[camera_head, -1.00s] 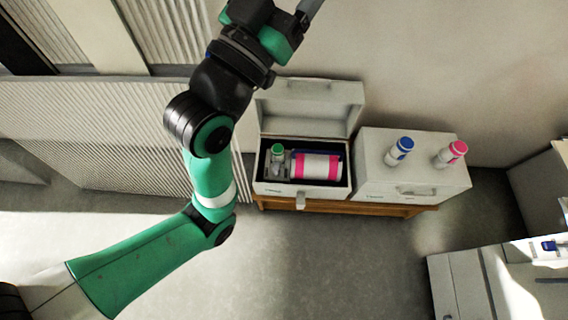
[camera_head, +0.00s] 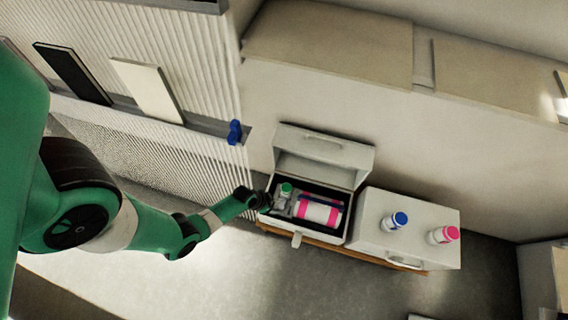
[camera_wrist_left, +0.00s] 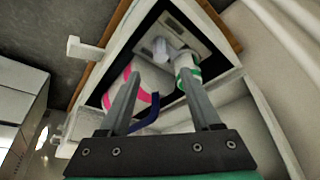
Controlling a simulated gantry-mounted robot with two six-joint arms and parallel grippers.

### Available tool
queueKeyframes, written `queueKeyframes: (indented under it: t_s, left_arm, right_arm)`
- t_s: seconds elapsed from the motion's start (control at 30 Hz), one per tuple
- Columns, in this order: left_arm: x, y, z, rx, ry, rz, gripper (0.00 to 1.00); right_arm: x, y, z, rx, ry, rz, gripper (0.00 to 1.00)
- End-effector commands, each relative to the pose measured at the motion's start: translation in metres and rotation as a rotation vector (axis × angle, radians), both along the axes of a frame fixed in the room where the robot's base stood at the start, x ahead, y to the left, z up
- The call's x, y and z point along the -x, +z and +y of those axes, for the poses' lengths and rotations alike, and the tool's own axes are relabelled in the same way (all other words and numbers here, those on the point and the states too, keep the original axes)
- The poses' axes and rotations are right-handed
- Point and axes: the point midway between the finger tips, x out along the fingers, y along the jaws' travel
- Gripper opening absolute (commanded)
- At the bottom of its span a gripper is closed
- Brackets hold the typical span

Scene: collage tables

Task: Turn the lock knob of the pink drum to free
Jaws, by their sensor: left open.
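The pink drum (camera_head: 320,211), a white cylinder with pink bands, lies on its side in an open white case (camera_head: 281,226). It also shows in the left wrist view (camera_wrist_left: 142,76), partly behind a finger. A pale knob-like part (camera_wrist_left: 161,50) sits on a grey plate beside the drum; I cannot tell whether it is the lock knob or how it is turned. A green-capped bottle (camera_head: 286,190) stands beside the drum. My left gripper (camera_head: 270,197) is at the case's left side; its fingers (camera_wrist_left: 158,72) are open, pointing into the case, with nothing visibly held.
The raised lid (camera_head: 322,150) stands behind the case. A white box (camera_head: 368,228) to the right carries a blue-capped bottle (camera_head: 395,222) and a pink-capped bottle (camera_head: 444,235). A ribbed panel (camera_head: 170,160) stands at the left. A dark blue bar lies along the drum.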

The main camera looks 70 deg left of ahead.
Motion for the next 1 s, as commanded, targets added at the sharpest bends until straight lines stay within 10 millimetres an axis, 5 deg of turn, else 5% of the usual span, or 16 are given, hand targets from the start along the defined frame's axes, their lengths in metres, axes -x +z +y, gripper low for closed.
queueKeyframes:
  t_s: [0.4, 0.83, 1.0]
  left_arm:
    - [-0.034, -0.088, 0.007, -0.001, -0.002, -0.002, 0.64]
    - [-0.041, -0.096, 0.009, -0.002, -0.001, -0.003, 0.64]
    - [-0.041, -0.096, 0.009, -0.002, -0.001, -0.003, 0.37]
  right_arm:
    - [0.000, -0.077, 0.000, 0.000, 0.000, 0.001, 0.50]
    - [0.000, -0.084, 0.000, 0.000, 0.000, 0.000, 0.50]
    - [0.000, -0.084, 0.000, 0.000, 0.000, 0.000, 0.50]
